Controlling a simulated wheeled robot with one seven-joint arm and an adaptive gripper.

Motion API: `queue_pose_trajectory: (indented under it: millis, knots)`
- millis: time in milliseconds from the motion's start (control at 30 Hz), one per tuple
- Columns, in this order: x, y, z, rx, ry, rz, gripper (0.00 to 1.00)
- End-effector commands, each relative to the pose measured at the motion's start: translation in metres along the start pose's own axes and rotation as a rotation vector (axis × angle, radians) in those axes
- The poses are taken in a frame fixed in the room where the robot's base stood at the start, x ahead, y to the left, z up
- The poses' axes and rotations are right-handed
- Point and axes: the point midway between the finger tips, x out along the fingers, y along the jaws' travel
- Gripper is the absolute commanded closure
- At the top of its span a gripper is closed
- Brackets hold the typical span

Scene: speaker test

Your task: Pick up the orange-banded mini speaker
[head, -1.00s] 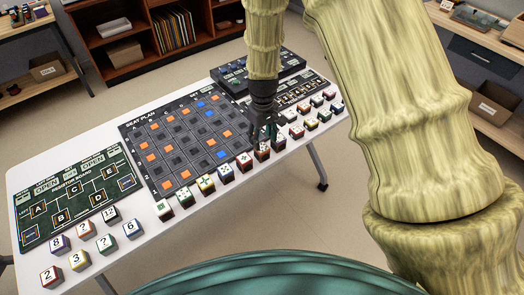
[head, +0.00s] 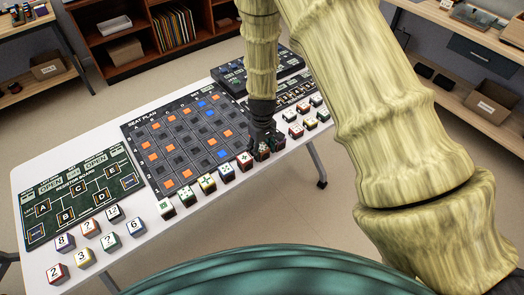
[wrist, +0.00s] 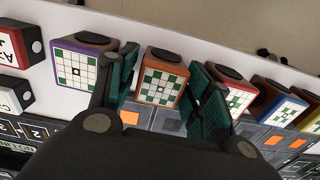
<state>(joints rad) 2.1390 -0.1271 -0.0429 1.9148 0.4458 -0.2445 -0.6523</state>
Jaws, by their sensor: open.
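The orange-banded mini speaker (wrist: 162,80) is a small cube with an orange-brown casing, a dark round top and a pale face with a green check pattern. In the wrist view it stands between the two dark green fingers of my gripper (wrist: 165,72). The fingers are open, one on each side of it; I cannot tell whether either touches it. In the head view my gripper (head: 264,138) is down at the row of cubes on the table, and the speaker (head: 262,154) is partly hidden by the fingers.
A purple-banded cube (wrist: 78,62) stands close on the left, and a red-banded cube (wrist: 238,95) close on the right, partly behind a finger. More patterned cubes line the white table (head: 150,232). The seat plan board (head: 178,145) lies behind the row.

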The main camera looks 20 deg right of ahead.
Motion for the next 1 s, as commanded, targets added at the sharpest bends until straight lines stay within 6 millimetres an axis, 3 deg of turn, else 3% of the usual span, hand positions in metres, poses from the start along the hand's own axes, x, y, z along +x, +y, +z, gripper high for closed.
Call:
queue_pose_trajectory:
  millis: [200,400,767,1000]
  knots:
    - [0.000,0.000,0.000,0.000,0.000,0.000,0.50]
    - [0.000,0.000,0.000,0.000,0.000,0.000,0.86]
    - [-0.002,0.000,0.000,-0.001,0.000,0.000,0.87]
    - [-0.023,0.000,0.000,0.000,0.002,0.001,0.87]
